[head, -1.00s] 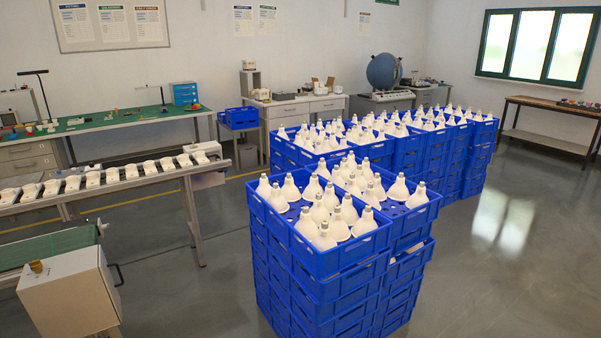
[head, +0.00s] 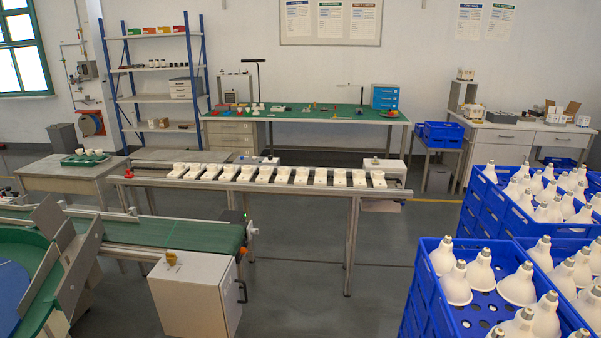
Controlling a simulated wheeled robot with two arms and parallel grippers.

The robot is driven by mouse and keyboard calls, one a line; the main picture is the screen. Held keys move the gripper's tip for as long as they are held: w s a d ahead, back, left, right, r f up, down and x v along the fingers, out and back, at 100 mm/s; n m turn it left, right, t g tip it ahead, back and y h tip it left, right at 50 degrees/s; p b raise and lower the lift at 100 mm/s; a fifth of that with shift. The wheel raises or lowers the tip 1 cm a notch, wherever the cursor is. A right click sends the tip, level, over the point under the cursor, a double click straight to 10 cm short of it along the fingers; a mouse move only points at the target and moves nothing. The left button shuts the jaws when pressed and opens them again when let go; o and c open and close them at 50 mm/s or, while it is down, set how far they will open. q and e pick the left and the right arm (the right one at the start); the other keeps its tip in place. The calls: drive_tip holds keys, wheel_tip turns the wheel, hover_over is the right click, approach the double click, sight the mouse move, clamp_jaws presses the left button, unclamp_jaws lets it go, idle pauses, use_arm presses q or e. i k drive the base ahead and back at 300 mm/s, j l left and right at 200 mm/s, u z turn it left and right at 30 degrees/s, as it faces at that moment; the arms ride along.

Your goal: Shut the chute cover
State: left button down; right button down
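I cannot make out for sure which part is the chute cover. At the left, angled grey metal plates (head: 75,258) stand between a green-rimmed round table (head: 38,312) and a green conveyor belt (head: 170,234). A white box (head: 197,296) stands at the near side of the belt's right end. It has a yellow knob on top and a dark handle on its right side. Whether any cover there is open or shut cannot be told. Neither of my grippers is in view.
A rail bench (head: 270,187) with a row of white sockets stands behind the belt. Blue crates (head: 425,290) of white bulbs fill the right. A grey table (head: 68,176) with a green tray is at the left. Floor between box and crates is clear.

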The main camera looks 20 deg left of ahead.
sight(48, 217)
drive_tip(key=i+j+u, duration=0.15)
drive_tip(key=i+u, duration=0.85)
drive_tip(key=u, duration=0.15)
drive_tip(key=i+l+u, duration=0.1)
drive_tip(key=i+u, duration=0.3)
drive_tip(key=k, duration=0.1)
